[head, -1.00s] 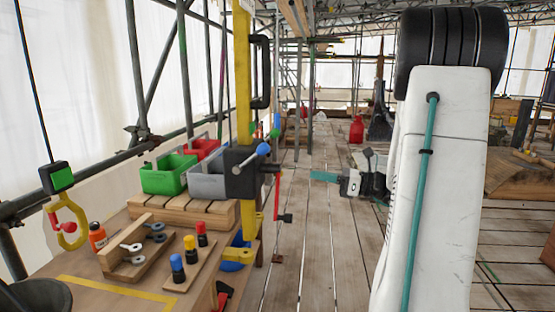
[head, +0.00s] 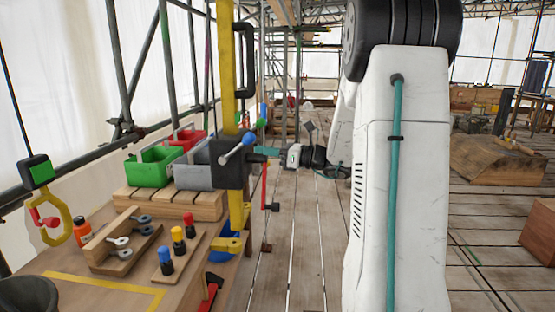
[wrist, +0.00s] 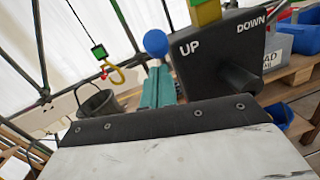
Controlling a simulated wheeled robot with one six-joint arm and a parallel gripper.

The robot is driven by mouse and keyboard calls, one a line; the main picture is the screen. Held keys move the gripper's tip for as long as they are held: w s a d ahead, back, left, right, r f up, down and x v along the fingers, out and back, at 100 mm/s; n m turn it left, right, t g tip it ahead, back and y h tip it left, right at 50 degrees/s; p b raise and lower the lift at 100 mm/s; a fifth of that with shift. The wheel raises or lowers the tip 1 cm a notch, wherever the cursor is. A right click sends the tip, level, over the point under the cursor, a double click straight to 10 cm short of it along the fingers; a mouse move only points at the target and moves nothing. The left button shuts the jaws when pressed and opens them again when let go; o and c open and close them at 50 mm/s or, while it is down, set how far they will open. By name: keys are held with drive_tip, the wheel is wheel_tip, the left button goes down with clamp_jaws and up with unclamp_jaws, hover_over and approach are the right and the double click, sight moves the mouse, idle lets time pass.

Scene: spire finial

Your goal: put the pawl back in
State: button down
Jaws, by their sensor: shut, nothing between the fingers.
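A black box (head: 231,172) marked UP and DOWN sits on an upright yellow bar (head: 228,60); it also shows in the wrist view (wrist: 213,58). A grey lever with a blue ball knob (head: 249,138) slants across it; the knob also shows in the wrist view (wrist: 156,42). A dark round stub (wrist: 240,80) sticks out of the box. I cannot make out which part is the pawl. My gripper (head: 262,151) is shut and empty, its teal fingers close beside the box. In the wrist view the fingers (wrist: 158,88) appear below the knob; contact is unclear.
A workbench (head: 120,290) stands at left with green (head: 152,168), red and grey bins on a slatted wooden block. A wooden rack with grey ring-ended parts (head: 118,241) and a board of coloured pegs (head: 172,262) lie there.

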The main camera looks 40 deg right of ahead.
drive_tip(key=shift+w+a+r, duration=0.15)
drive_tip(key=shift+w+r, duration=0.1)
drive_tip(key=shift+r, duration=0.15)
